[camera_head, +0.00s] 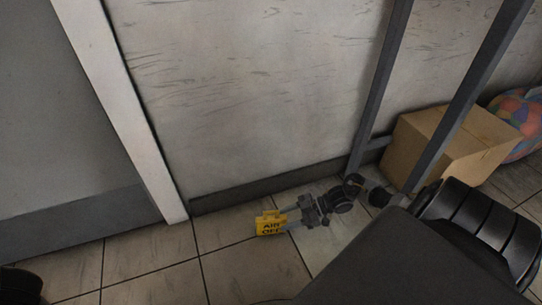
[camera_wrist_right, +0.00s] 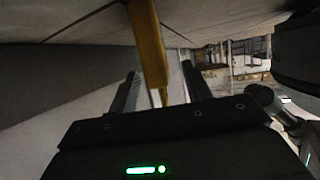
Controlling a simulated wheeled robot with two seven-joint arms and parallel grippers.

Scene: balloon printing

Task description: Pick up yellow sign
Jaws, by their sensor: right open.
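The yellow sign (camera_head: 270,223) with dark lettering, "AIR OFF", stands on the tiled floor near the wall in the head view. My right gripper (camera_head: 290,217) is low over the floor, just right of the sign, with its fingers pointing at it. In the right wrist view the sign (camera_wrist_right: 149,45) shows edge-on as a yellow strip, between the two spread fingers (camera_wrist_right: 160,72). The gripper is open; I cannot tell whether a finger touches the sign. My left gripper is not in view.
A cardboard box (camera_head: 453,143) stands at the right, behind grey metal posts (camera_head: 467,95). A colourful round bundle (camera_head: 518,122) lies beside it. A wall panel (camera_head: 250,90) rises behind the sign. The floor (camera_head: 150,255) left of the sign is clear.

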